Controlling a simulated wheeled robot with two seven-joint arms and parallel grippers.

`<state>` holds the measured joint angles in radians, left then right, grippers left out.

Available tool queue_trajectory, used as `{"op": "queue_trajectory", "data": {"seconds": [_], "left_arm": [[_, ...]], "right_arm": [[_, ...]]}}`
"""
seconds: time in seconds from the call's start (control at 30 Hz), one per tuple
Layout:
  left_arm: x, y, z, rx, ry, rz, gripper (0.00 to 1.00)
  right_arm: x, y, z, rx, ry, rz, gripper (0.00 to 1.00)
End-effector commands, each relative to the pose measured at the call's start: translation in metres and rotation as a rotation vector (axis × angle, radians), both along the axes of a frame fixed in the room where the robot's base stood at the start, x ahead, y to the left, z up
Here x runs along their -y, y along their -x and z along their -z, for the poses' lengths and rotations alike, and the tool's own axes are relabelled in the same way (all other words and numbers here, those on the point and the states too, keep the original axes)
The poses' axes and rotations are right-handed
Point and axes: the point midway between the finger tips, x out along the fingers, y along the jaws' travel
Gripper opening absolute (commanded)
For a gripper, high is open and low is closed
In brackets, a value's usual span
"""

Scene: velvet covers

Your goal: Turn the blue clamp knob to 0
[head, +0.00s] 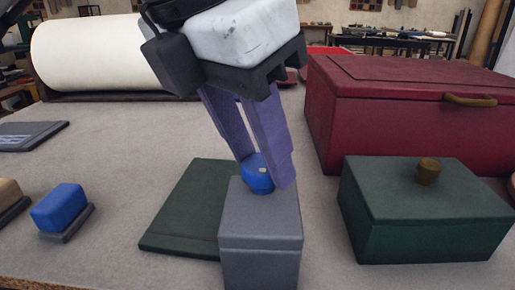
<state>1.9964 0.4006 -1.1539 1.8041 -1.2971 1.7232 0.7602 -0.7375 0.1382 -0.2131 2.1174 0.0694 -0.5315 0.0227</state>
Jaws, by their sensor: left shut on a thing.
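The blue clamp knob (259,180) sits on top of a grey block (260,222) near the front middle of the table. A small pale mark shows on the knob. My left gripper (262,172) reaches down from above with its two purple fingers and is shut on the knob, which partly hides behind the right finger. No scale or number 0 can be read around the knob. My right gripper is not in view.
A dark green flat board (185,212) lies left of the grey block. A green lidded box (425,215) stands to the right, with a large red box (415,110) behind it. A blue block (59,207) sits at left. A white roll (100,55) lies behind.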

Motion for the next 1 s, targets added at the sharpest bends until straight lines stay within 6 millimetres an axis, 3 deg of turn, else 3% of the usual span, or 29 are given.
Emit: {"op": "queue_trajectory", "data": {"seconds": [0.2, 0.23, 0.33, 0.67, 1.0], "left_arm": [[0.000, 0.000, 0.000, -0.002, 0.000, -0.003, 0.15], [0.000, 0.000, 0.000, -0.002, 0.000, -0.003, 0.40], [0.000, 0.000, 0.000, -0.001, 0.001, -0.002, 0.55], [-0.001, 0.000, -0.003, 0.000, 0.001, -0.001, 0.55], [-0.016, 0.016, -0.059, 0.003, 0.002, -0.001, 0.55]], "right_arm": [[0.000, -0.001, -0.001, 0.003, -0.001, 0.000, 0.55], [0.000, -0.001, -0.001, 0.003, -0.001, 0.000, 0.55], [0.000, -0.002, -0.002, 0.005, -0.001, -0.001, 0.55], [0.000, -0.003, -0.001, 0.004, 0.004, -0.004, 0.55], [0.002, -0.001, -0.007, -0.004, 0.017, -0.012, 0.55]]}}
